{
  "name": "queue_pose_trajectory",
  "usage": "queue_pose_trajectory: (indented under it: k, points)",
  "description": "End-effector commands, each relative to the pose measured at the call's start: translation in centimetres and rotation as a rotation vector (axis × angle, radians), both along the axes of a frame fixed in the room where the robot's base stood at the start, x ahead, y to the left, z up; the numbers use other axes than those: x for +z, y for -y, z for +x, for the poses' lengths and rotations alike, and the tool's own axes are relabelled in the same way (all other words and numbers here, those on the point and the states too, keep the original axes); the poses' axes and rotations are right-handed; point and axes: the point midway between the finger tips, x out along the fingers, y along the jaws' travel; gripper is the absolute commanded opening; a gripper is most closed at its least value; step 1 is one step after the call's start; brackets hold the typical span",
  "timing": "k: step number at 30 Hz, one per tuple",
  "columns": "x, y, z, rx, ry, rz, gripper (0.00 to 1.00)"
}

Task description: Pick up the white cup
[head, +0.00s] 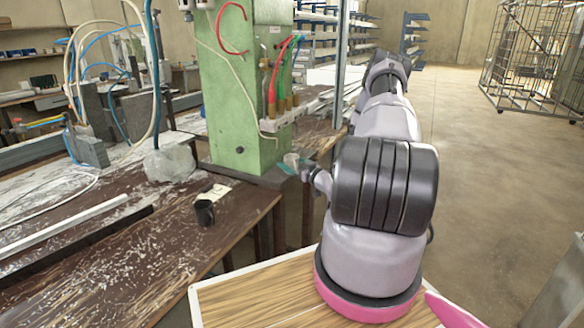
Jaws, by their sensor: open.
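I see no white cup in the head view. My arm rises at the right of the view and reaches away from me.
A wooden tabletop with a pale rim (250,298) lies at the bottom. A green machine column (238,95) with hoses stands behind the workbench. A clear plastic-wrapped lump (170,163) sits near it. A wire cage (530,60) stands far right; the floor (470,170) before it is open.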

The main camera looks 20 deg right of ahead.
Motion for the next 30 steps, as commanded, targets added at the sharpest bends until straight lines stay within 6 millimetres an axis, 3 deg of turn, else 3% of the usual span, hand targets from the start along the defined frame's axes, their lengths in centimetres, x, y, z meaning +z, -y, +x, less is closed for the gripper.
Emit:
queue_pose_trajectory:
  k: [5,12,13,14,23,30]
  points:
    - [0.0,0.0,0.0,0.000,0.000,0.000,1.00]
    - [0.0,0.0,0.0,0.000,0.000,0.000,0.11]
    - [0.0,0.0,0.0,0.000,0.000,-0.001,0.11]
    - [0.0,0.0,0.0,0.000,0.000,-0.001,0.02]
    - [0.5,0.2,-0.2,-0.001,0.000,0.000,0.02]
    - [3.4,0.3,-0.3,-0.001,0.001,-0.002,0.02]
